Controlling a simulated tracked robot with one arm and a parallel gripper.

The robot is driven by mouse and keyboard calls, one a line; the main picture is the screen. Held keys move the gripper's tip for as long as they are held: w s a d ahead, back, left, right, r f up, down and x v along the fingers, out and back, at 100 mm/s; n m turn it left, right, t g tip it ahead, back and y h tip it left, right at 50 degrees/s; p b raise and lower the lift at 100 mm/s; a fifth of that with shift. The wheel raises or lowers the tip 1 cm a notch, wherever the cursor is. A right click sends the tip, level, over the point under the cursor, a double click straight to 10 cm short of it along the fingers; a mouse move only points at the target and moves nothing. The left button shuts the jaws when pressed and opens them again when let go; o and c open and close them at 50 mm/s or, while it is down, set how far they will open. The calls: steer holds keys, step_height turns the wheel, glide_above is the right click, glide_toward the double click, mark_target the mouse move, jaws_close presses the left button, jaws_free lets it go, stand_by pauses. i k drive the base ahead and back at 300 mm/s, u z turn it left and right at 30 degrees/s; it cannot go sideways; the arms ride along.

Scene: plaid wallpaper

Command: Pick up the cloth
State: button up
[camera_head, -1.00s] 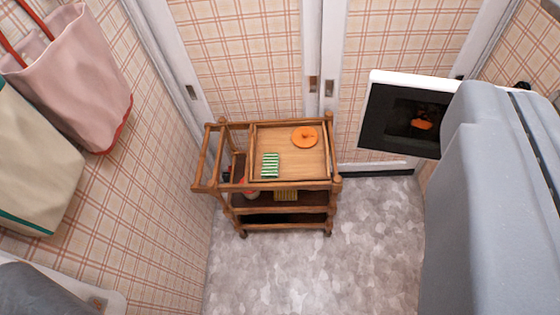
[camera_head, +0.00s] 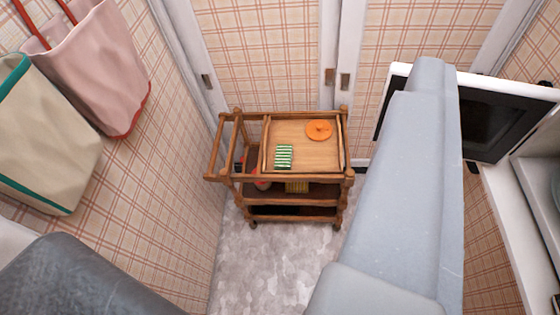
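A small green-and-white striped cloth (camera_head: 284,155) lies folded on the left part of the top tray of a wooden trolley (camera_head: 265,148). An orange round thing with a knob, like a lid (camera_head: 319,130), lies on the same tray, behind and right of the cloth, apart from it. My gripper does not show. A large grey arm link of mine covers the right middle of the picture and hides the floor right of the trolley.
The trolley's lower shelf holds a yellowish striped thing (camera_head: 297,186) and small red items. A pink bag (camera_head: 98,65) and a beige bag (camera_head: 45,140) hang at left. A white-framed oven (camera_head: 497,125) stands at right. Grey floor (camera_head: 265,270) before the trolley is clear.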

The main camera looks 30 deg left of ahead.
mark_target(282, 160)
steer(key=u, duration=0.45)
steer(key=k, duration=1.05)
steer(key=u, duration=0.1)
steer(key=i, duration=2.45)
steer(key=u, duration=0.15)
